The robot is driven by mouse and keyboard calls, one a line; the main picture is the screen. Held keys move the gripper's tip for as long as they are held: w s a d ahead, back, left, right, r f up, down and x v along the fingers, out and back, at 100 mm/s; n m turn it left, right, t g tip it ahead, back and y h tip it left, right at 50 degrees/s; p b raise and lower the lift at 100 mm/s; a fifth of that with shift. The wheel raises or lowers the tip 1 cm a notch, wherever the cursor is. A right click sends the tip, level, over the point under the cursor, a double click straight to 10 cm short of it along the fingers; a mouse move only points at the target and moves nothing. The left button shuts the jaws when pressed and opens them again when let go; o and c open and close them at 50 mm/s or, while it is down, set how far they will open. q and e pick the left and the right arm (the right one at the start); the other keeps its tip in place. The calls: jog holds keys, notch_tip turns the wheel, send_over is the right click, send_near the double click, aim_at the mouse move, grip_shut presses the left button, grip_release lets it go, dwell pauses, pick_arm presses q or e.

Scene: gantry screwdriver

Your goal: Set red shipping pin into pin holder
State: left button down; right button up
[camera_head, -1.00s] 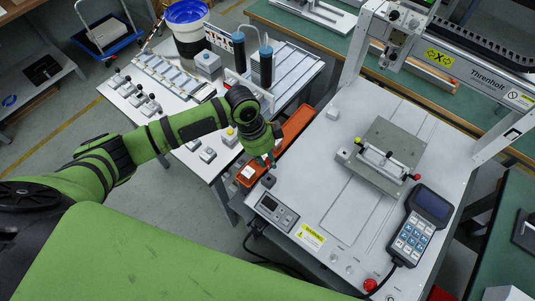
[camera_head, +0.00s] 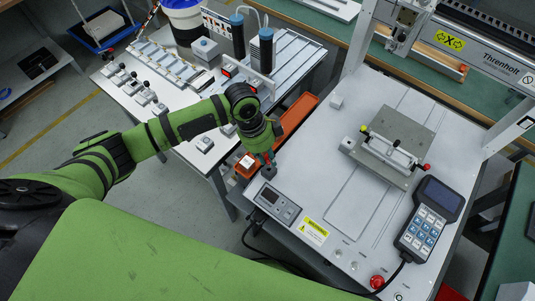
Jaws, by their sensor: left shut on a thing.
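My left gripper (camera_head: 267,158) points down at the left edge of the grey machine table, just behind the small controller box. It is shut on the red shipping pin (camera_head: 267,157), of which only a small red part shows between the fingers. A small dark block (camera_head: 269,172), which looks like the pin holder, sits on the table corner directly below the fingertips. I cannot tell whether the pin touches it or is inside it. My right gripper is not in view.
The controller box (camera_head: 277,205) stands close in front of the dark block. An orange tray (camera_head: 299,112) lies along the table's left side, partly behind my gripper. A clamp fixture plate (camera_head: 400,138) and a keypad pendant (camera_head: 428,220) stand to the right. The mid-table is clear.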

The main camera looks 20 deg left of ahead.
aim_at(268, 163)
pick_arm(q)
jog(key=shift+p, duration=0.65)
dwell(1.0)
jog(key=shift+f+b, duration=1.25)
jog(key=shift+f, duration=0.9)
jog(key=c, duration=1)
grip_release()
jog(key=v, duration=1.2)
